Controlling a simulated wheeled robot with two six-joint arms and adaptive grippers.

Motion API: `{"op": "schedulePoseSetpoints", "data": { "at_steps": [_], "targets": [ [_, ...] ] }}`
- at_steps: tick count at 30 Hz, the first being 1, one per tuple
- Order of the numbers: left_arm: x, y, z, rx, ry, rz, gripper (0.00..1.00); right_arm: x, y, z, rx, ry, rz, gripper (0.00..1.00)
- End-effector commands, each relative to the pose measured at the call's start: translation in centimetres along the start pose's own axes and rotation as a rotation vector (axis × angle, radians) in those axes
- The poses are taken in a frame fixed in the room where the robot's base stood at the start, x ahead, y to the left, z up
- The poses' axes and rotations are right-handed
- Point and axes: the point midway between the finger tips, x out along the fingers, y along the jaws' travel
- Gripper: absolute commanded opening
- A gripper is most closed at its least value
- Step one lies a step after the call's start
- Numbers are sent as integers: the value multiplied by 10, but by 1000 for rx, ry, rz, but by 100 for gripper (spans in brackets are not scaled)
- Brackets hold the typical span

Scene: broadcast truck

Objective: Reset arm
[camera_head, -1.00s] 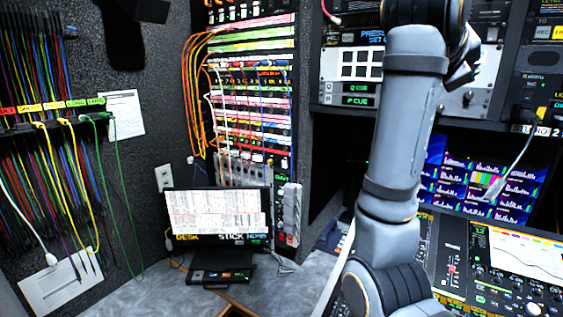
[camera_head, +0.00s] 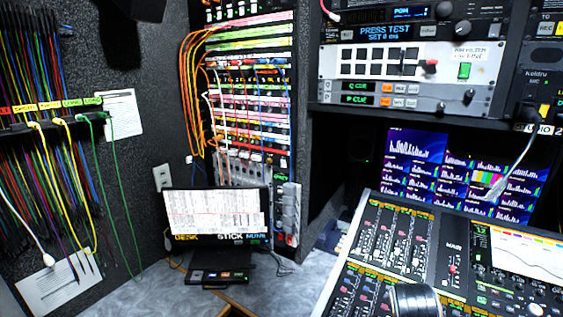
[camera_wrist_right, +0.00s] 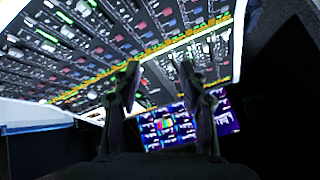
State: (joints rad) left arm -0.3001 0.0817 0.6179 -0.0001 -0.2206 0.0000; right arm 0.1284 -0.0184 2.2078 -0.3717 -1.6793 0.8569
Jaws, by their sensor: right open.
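My right gripper (camera_wrist_right: 158,80) is open and empty in the right wrist view. Its two dark fingers stand apart, with the mixing console (camera_wrist_right: 95,50) and a lit multi-panel screen (camera_wrist_right: 170,125) behind them. In the head view, only a round dark and silver part of my right arm (camera_head: 415,300) shows at the bottom edge, in front of the console (camera_head: 400,235). The right gripper itself is outside the head view. My left gripper is in neither view.
A small monitor (camera_head: 215,215) stands on the grey desk (camera_head: 150,295) at the lower left. Patch cables (camera_head: 50,170) hang on the left wall. A rack with a button panel (camera_head: 380,62) is at the upper right, above the meter screen (camera_head: 415,150).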

Motion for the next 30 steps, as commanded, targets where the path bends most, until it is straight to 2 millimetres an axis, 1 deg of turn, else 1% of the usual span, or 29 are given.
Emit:
{"op": "schedulePoseSetpoints", "data": {
  "at_steps": [1,3,6,12,17,18,23,26,29,30],
  "targets": [
    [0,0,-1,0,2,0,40,7,26,27,-137,-49,14,43],
    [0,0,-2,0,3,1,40,10,52,58,-317,-112,9,43],
    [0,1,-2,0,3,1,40,9,84,95,-527,-193,-8,43],
    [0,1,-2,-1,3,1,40,-6,135,151,-850,-330,-67,43],
    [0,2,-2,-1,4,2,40,-24,168,187,-1063,-427,-135,43],
    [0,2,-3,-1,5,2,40,-11,169,192,-1065,-431,-135,43],
    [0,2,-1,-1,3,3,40,39,182,217,-1056,-450,-118,43],
    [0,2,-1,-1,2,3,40,71,194,237,-1053,-464,-109,43],
    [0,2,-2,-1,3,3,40,104,213,261,-1049,-482,-98,43],
    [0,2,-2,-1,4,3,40,118,222,272,-1048,-489,-94,43]
  ]
}}
